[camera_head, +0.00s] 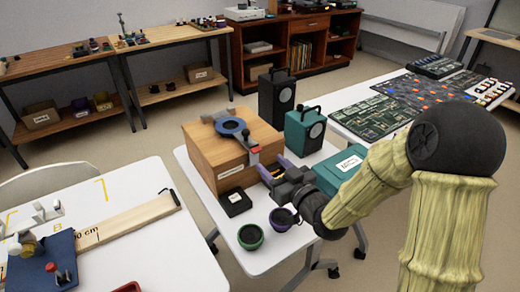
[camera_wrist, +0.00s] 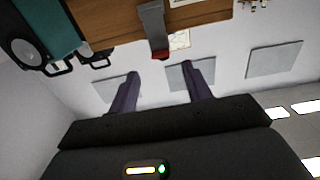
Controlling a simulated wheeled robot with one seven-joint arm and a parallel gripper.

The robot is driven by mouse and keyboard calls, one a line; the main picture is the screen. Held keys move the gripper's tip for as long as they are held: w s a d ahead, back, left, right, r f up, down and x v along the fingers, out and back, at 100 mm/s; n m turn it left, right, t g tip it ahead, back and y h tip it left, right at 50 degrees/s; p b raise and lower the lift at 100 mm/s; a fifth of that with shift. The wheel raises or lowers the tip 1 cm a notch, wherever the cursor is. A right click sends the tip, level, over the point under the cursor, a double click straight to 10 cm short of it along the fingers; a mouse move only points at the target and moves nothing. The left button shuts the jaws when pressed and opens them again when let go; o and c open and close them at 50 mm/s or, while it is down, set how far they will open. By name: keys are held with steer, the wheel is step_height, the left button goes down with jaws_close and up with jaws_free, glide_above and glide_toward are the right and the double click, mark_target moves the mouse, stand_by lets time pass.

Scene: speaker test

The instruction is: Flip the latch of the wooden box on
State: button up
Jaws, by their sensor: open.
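The wooden box (camera_head: 212,152) stands on a white table, with a blue ring (camera_head: 230,126) on its top. A grey latch with a red end (camera_head: 253,148) is on the side of the box near my gripper. In the wrist view the latch (camera_wrist: 153,30) hangs across the edge of the wooden box (camera_wrist: 112,22), its red end toward my fingers. My gripper (camera_head: 277,169) is open and empty beside the box. In the wrist view its two purple fingers (camera_wrist: 162,75) point at the latch, which lies beyond the fingertips and appears apart from them.
A teal speaker (camera_head: 304,131) and a black speaker (camera_head: 277,97) stand behind the gripper, and a teal case (camera_head: 337,169) is to its right. A small black box (camera_head: 235,202), a green bowl (camera_head: 250,236) and a purple bowl (camera_head: 283,220) are in front.

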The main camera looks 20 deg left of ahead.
mark_target(258, 152)
steer(key=p+x, duration=0.1)
steer(key=x, duration=0.5)
steer(key=shift+w+a, duration=0.2)
steer(key=shift+a, duration=0.05)
steer(key=shift+c, duration=0.2)
jaws_close()
